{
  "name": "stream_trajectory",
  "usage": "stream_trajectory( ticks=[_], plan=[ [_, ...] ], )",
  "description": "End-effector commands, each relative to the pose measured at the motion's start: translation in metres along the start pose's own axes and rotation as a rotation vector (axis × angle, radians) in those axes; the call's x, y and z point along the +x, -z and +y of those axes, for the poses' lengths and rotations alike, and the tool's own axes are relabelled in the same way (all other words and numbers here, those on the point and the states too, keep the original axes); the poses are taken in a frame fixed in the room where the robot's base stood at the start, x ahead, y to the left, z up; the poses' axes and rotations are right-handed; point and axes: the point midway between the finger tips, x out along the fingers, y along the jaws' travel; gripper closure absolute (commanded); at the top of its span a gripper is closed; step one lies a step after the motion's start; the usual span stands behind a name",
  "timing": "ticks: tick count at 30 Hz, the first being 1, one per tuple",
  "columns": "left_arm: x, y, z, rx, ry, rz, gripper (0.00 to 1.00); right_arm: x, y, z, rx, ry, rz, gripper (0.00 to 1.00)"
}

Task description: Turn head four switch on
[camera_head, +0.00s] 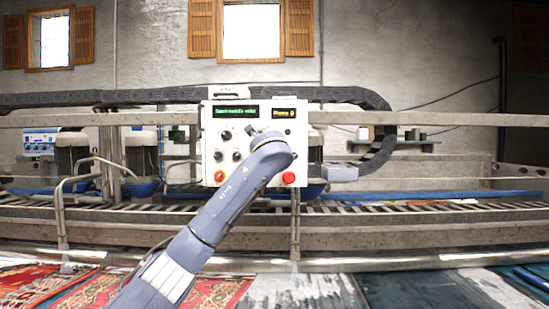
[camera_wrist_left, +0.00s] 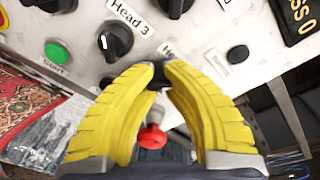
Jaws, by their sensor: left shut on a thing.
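The white control panel (camera_head: 211,115) stands upright in the middle of the head view, with several black rotary switches. In the left wrist view, the Head 3 switch (camera_wrist_left: 115,41) is in plain sight. My left gripper (camera_wrist_left: 156,72) has its yellow fingers shut on a black switch (camera_wrist_left: 159,74) beside it. Its label is mostly covered by a finger, only "He" showing, so it appears to be the head four switch. Its pointer is hidden, so I cannot tell its setting. In the head view my arm covers this part of the panel. My right gripper is in neither view.
A green Start button (camera_wrist_left: 57,53), a black button (camera_wrist_left: 238,54) and a red button (camera_wrist_left: 152,137) are close to the fingers. Metal rails (camera_head: 420,119) and a conveyor run behind the panel. Red rugs (camera_head: 40,284) lie at the lower left.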

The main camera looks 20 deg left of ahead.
Motion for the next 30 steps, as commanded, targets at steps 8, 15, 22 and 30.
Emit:
stream_trajectory(
  ticks=[8, 15, 22, 30],
  plan=[
    [-0.001, -0.007, -0.002, -0.004, 0.003, -0.011, 0.82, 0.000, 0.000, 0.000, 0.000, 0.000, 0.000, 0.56],
    [-0.001, -0.004, -0.001, -0.003, 0.002, -0.006, 0.54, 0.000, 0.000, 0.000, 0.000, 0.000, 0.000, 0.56],
    [-0.001, -0.002, -0.001, -0.002, 0.002, -0.004, 0.53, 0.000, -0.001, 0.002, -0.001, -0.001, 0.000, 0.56],
    [-0.019, -0.002, -0.002, -0.002, 0.004, -0.003, 0.53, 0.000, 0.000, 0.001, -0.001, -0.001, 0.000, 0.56]
  ],
)
